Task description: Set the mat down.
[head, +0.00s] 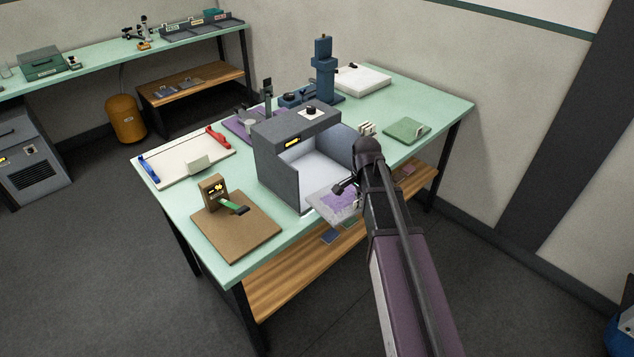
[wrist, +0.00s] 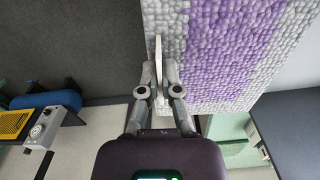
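The mat (head: 333,202) is a tufted panel, pale grey-white with a purple band. In the head view it hangs in the air at the front edge of the table, just before the open mouth of a grey box-shaped machine (head: 278,159). In the wrist view the mat (wrist: 229,45) fills the upper right, its tufts plain to see. My gripper (wrist: 159,75) has its two fingers closed on a thin pale tab (wrist: 158,58) at the mat's edge. In the head view my wrist hides part of the mat's right side and the fingers.
The green table (head: 178,203) also holds a white board with red and blue clamps (head: 190,163), a brown board with a small device (head: 252,238), a blue upright device (head: 323,70) and a green pad (head: 407,130). Bare tabletop lies around the green pad. A wooden shelf (head: 275,284) is below.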

